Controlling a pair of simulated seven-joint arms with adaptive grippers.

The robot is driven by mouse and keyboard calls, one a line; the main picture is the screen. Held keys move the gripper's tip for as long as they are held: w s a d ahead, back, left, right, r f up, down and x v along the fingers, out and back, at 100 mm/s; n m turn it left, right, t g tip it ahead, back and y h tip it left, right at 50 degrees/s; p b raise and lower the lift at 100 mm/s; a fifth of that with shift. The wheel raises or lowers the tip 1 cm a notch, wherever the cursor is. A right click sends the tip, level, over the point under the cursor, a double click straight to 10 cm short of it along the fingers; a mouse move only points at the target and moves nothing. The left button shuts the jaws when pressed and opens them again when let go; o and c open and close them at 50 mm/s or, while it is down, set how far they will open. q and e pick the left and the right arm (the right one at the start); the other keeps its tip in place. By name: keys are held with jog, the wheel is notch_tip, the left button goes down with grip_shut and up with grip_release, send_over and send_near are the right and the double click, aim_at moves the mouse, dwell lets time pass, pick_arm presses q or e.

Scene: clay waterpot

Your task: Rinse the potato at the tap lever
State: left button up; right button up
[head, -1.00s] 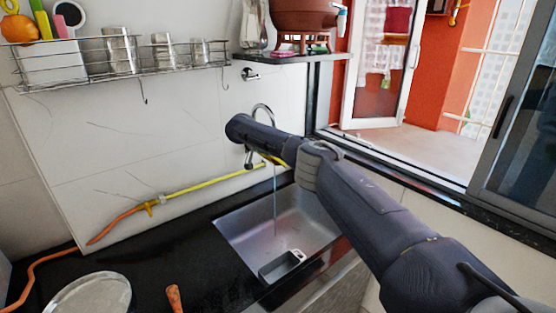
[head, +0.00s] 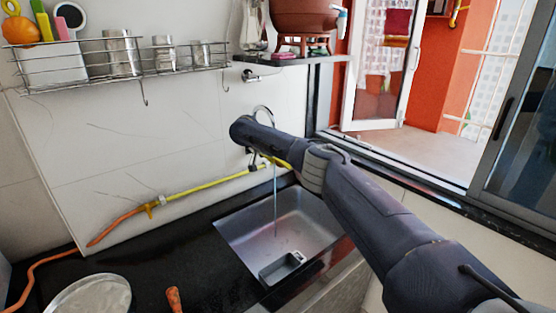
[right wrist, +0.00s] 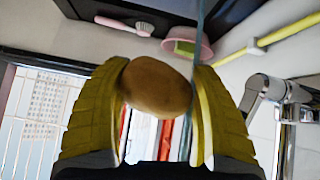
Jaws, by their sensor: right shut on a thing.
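The brown potato (right wrist: 157,86) is held between the two yellow fingers of my right gripper (right wrist: 158,75) in the right wrist view. In the head view my right arm hides the potato and most of this gripper. The chrome tap (head: 263,110) rises behind my right arm. Its lever (right wrist: 268,92) appears at the right of the right wrist view. A thin water stream (head: 275,205) falls into the sink. In the right wrist view the stream (right wrist: 197,50) passes close beside the potato and in front of the right-hand finger. My left gripper is not in view.
The steel sink (head: 245,238) holds a small grey tray (head: 282,266). A yellow and orange hose (head: 190,191) runs along the wall. A wire rack (head: 125,75) and a shelf with a clay waterpot (head: 305,17) are above. The dark counter (head: 185,255) has bare space left of the sink.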

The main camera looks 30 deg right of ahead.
jog(key=shift+s, duration=0.1)
jog(key=shift+s+a, duration=0.7)
jog(key=shift+s, duration=0.4)
jog(key=shift+s+a, duration=0.7)
jog(key=shift+s, duration=0.4)
jog(key=shift+s+a, duration=0.7)
jog(key=shift+s, duration=0.4)
jog(key=shift+r, duration=0.1)
jog(key=shift+s+a+r, duration=0.45)
jog(key=shift+s+r, duration=0.2)
jog(key=shift+s, duration=0.05)
jog(key=shift+s+a+r, duration=0.4)
jog(key=shift+s+r, duration=0.25)
jog(key=shift+s, duration=0.1)
jog(key=shift+s+a+r, duration=0.45)
jog(key=shift+s+r, duration=0.2)
jog(key=shift+s, duration=0.05)
